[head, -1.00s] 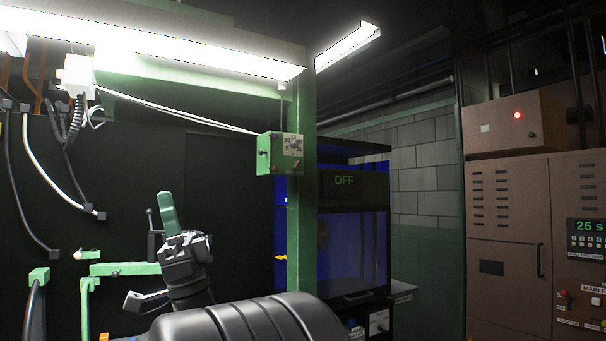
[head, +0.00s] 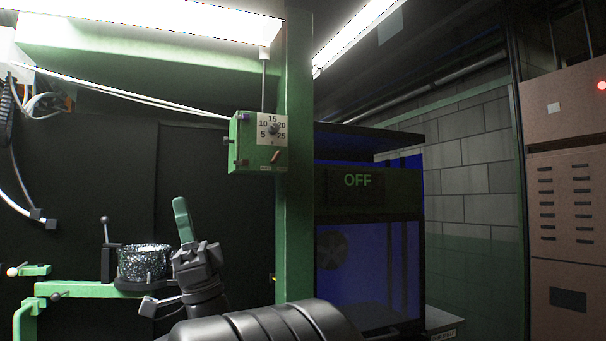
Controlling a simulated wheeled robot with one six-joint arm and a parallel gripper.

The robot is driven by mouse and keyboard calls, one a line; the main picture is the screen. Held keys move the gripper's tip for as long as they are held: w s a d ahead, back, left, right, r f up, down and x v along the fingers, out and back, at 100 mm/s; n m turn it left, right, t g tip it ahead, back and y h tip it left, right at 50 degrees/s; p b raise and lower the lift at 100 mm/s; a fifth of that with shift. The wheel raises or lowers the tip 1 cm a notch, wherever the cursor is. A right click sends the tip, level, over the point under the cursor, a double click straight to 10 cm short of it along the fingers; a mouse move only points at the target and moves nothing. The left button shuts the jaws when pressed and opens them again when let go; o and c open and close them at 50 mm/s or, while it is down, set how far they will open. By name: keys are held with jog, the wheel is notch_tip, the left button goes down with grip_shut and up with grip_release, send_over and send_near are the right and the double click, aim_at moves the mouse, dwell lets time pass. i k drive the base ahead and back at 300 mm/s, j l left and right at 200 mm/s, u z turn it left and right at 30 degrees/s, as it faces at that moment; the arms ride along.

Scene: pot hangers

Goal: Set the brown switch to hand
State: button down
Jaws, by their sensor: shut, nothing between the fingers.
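A green control box (head: 240,160) hangs beside the green post in the head view. Its front has a white dial plate (head: 265,125) numbered 5 to 25 with a dark knob. A small brown switch (head: 276,156) sits below the dial, its lever tilted up to the right. Its labels are too small to read. My gripper (head: 181,205) points upward with its green fingers together and empty. In the picture it is below and left of the box, apart from it.
A green post (head: 295,220) stands right of the box. A round holder with glittery dark contents (head: 145,262) sits on a green arm left of my gripper. A blue-lit booth (head: 368,255) marked OFF stands behind. White cables (head: 130,87) run to the box.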

aim_at(275, 159)
jog(key=i+l+u, duration=0.1)
jog(key=i+l, duration=0.7)
jog(key=l, duration=0.15)
jog(key=i+l+u, duration=0.15)
jog(key=i+l, duration=0.25)
jog(key=l, duration=0.1)
